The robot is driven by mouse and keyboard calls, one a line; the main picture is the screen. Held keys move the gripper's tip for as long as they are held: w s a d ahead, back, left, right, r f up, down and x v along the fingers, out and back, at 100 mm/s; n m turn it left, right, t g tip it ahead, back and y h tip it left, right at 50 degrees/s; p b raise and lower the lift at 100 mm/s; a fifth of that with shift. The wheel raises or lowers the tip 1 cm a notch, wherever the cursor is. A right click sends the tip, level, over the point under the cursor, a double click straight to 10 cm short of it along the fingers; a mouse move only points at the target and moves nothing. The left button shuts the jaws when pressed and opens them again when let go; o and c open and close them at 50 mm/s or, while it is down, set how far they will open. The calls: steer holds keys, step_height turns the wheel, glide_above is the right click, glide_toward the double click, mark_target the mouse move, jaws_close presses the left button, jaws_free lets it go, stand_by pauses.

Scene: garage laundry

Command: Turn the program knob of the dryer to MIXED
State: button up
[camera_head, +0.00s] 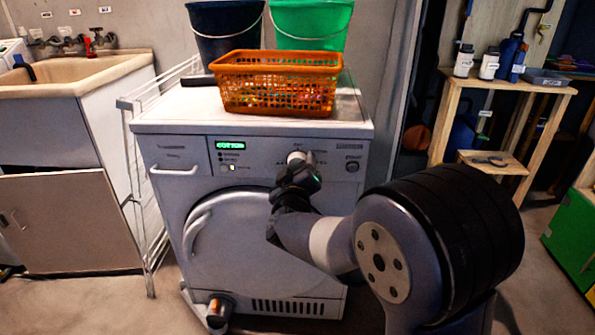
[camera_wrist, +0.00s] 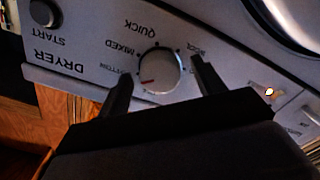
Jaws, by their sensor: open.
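The dryer (camera_head: 255,215) is a pale grey front-loader, and its lit green display (camera_head: 230,145) reads COTTON. Its program knob (camera_wrist: 158,71) is round and white, and the head view shows only part of it (camera_head: 296,157) behind my gripper. In the wrist view the knob's red mark points to the lower left, toward the COTTON label (camera_wrist: 116,69). The MIXED label (camera_wrist: 122,47) is the adjacent one, with QUICK beyond it. My gripper (camera_wrist: 161,70) is open, its dark fingers on either side of the knob; I cannot tell whether they touch it.
A START button (camera_wrist: 43,13) lies beside the knob on the panel. An orange basket (camera_head: 275,82) and two buckets, dark (camera_head: 222,30) and green (camera_head: 310,25), stand on the dryer. A folded white drying rack (camera_head: 150,200) and a sink (camera_head: 75,75) are left; a wooden shelf (camera_head: 510,85) is right.

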steer(key=shift+c, duration=0.6)
steer(key=c, duration=0.9)
steer(key=shift+o, duration=0.2)
steer(key=shift+m, duration=0.3)
steer(key=m, duration=0.4)
steer(key=shift+m, duration=0.3)
steer(key=shift+a+m+b, duration=0.1)
steer(key=shift+m+b, duration=0.55)
steer(key=shift+m, duration=1.65)
steer(key=o, duration=1)
